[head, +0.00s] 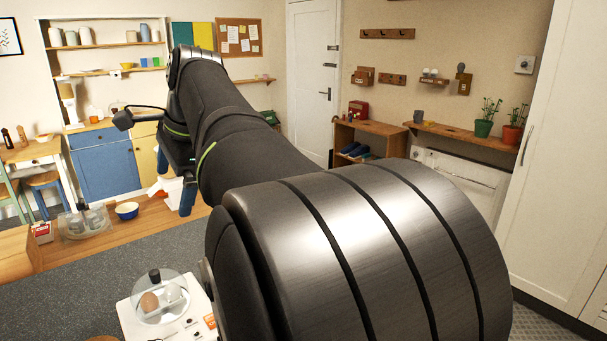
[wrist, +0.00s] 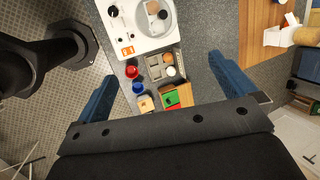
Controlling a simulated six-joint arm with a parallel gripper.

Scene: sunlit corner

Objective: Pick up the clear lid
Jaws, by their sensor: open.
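The clear lid (head: 172,286) is a see-through dome with a black knob. In the head view it sits on a white appliance (head: 130,318) at the bottom, with a brown and a white egg-like thing showing through it. The wrist view shows the lid (wrist: 167,27) at the top, on the same white appliance (wrist: 128,38). My gripper (wrist: 162,68) is open and empty, its two blue fingers wide apart. It is clear of the lid, which lies beyond the fingertips in the wrist view. In the head view my arm hides part of the appliance's surroundings.
In the wrist view, a grey tray (wrist: 155,73) with round things, a red piece (wrist: 131,72), a blue piece (wrist: 138,87) and a green block (wrist: 171,98) lie by the appliance.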

